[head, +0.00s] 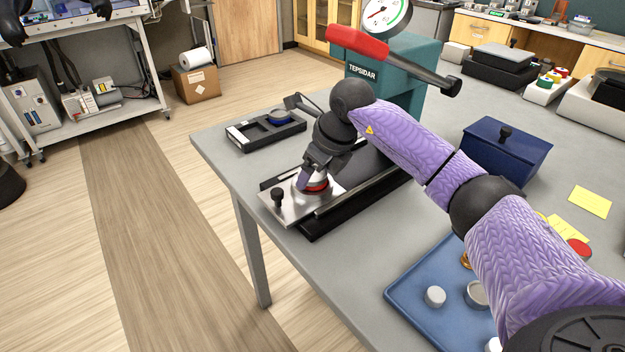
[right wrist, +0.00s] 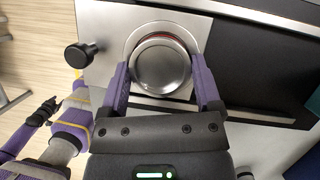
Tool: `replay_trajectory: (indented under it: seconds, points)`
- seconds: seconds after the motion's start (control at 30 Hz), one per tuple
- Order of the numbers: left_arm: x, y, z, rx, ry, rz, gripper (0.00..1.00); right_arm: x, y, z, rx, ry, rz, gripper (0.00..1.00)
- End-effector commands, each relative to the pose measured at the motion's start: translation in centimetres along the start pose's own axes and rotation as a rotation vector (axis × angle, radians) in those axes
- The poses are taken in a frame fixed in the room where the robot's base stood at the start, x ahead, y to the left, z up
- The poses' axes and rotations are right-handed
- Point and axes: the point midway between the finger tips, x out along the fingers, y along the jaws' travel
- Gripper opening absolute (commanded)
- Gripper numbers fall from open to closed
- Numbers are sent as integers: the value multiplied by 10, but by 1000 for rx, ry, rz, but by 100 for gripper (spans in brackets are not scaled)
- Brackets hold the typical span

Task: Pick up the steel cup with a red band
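The steel cup with a red band (head: 316,184) stands on a bright metal plate at the end of a black rail unit on the table. In the right wrist view the cup (right wrist: 161,66) shows from above, with a trace of red at its far rim. My right gripper (head: 308,180) points down at the cup. In the right wrist view its two purple fingers (right wrist: 160,66) lie on either side of the cup, very close to its wall. I cannot tell whether they press on it. My left arm shows only partly, at the left of the right wrist view.
A black knob (head: 277,195) rises from the plate near the cup. A black tray with a blue round piece (head: 266,130) lies behind. A teal press with a red lever (head: 358,45) stands beyond. A blue box (head: 507,152) and a blue tray (head: 420,290) are to the right.

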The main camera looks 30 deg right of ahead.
Motion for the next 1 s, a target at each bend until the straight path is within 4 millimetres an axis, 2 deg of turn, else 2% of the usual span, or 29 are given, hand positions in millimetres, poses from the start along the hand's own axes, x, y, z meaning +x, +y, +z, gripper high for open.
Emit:
replay_trajectory:
  seconds: [0.03,0.2,0.27,0.3,0.57,0.73,1.0]
  points:
    - [0,0,1,0,-2,0,59,0,0,0,0,0,0,51]
    - [0,1,6,0,-11,2,59,0,0,0,0,0,0,15]
    - [0,2,8,0,-14,2,59,0,0,0,0,0,-1,3]
    - [-1,2,10,0,-17,3,59,0,0,0,0,0,-1,0]
    - [-1,2,11,1,-18,3,59,-1,0,0,0,-2,-1,0]
    - [-8,0,6,1,-9,1,59,-19,-1,8,0,-5,-3,0]
    - [7,0,0,3,-1,1,59,-9,0,-1,-35,-309,-79,0]
